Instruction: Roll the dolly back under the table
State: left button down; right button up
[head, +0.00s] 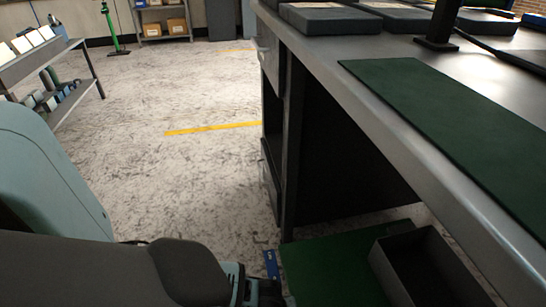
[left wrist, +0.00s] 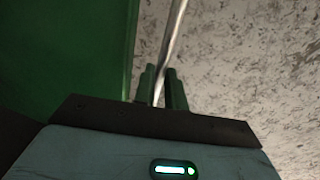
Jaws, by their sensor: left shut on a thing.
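The dolly (head: 325,268) is a flat green platform at the bottom of the head view, beside and partly below the table edge. A dark open box (head: 425,268) sits on its right part. The dolly's green surface (left wrist: 75,60) fills the left of the left wrist view. The table (head: 415,115) has a grey top and a dark, open space under it. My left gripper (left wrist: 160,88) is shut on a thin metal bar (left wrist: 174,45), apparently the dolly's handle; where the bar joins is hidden. In the head view my left forearm hides most of that hand. My right gripper is not in view.
A dark table leg and drawer cabinet (head: 270,120) stand just beyond the dolly. A green mat (head: 440,105) and grey cases (head: 330,18) lie on the tabletop. A shelf rack (head: 85,75) stands at the left. The speckled floor (head: 185,175) between is clear.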

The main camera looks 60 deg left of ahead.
pick_arm(q)
jog(key=w+d, duration=0.1)
jog(key=w, duration=0.2)
jog(key=w+d+p, duration=0.1)
jog(key=w, duration=0.2)
jog(key=w+d, duration=0.1)
jog(key=w, duration=0.2)
jog(key=shift+w+d+f, duration=0.1)
jog(key=shift+w+d, duration=0.05)
jog(key=shift+w, duration=0.1)
jog(key=shift+w+d, duration=0.15)
jog(key=shift+w, duration=0.25)
jog(key=shift+r, duration=0.2)
jog(key=c, duration=1.5)
grip_release()
jog(key=shift+d, duration=0.2)
jog(key=shift+o, duration=0.2)
